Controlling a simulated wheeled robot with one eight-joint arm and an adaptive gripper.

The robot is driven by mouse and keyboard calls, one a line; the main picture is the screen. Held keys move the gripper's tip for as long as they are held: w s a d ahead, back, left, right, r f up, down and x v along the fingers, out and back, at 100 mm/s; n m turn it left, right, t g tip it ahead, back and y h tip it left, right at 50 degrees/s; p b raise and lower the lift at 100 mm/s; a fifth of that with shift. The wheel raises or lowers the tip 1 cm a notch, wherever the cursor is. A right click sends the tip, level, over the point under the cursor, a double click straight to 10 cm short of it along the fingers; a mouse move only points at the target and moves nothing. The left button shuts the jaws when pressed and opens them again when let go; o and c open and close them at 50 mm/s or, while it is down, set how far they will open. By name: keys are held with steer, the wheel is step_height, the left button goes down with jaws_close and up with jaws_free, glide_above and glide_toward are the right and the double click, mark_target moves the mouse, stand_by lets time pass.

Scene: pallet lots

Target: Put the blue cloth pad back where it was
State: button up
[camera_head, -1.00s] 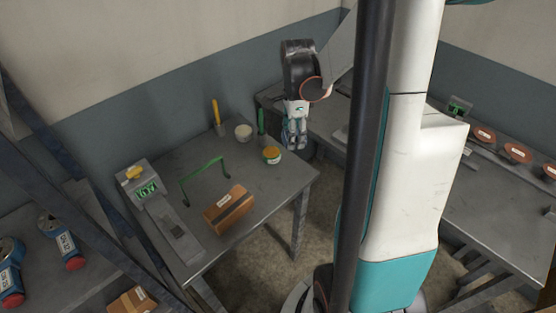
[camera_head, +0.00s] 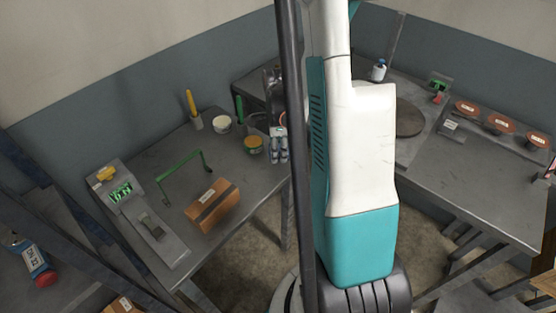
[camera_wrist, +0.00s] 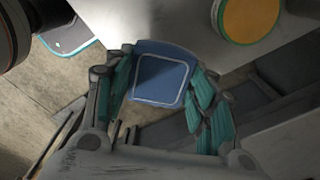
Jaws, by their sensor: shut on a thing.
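My gripper (camera_head: 279,150) hangs at the right edge of the left table, just right of a tin with a yellow top. In the wrist view the blue cloth pad (camera_wrist: 160,72) lies between my two teal-sided fingers, which are shut on it. It is a rounded blue square with a pale stitched outline, seen nearly face-on. In the head view I cannot make out the pad, and my own column and arm hide part of the scene beside the gripper.
The left table (camera_head: 235,185) holds a cardboard box (camera_head: 212,205), a green handle-shaped frame (camera_head: 184,172), a yellow-topped tin (camera_head: 253,143), a white tub (camera_head: 222,124) and a device with a green display (camera_head: 121,192). The right table (camera_head: 450,190) has brown discs (camera_head: 502,122) and bare front space.

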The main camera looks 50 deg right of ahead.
mark_target(278, 163)
steer(key=shift+f+b, duration=0.75)
steer(key=shift+f, duration=1.5)
steer(key=shift+f, duration=0.1)
steer(key=o, duration=1)
step_height(278, 163, up, 12)
steer(key=p, duration=0.4)
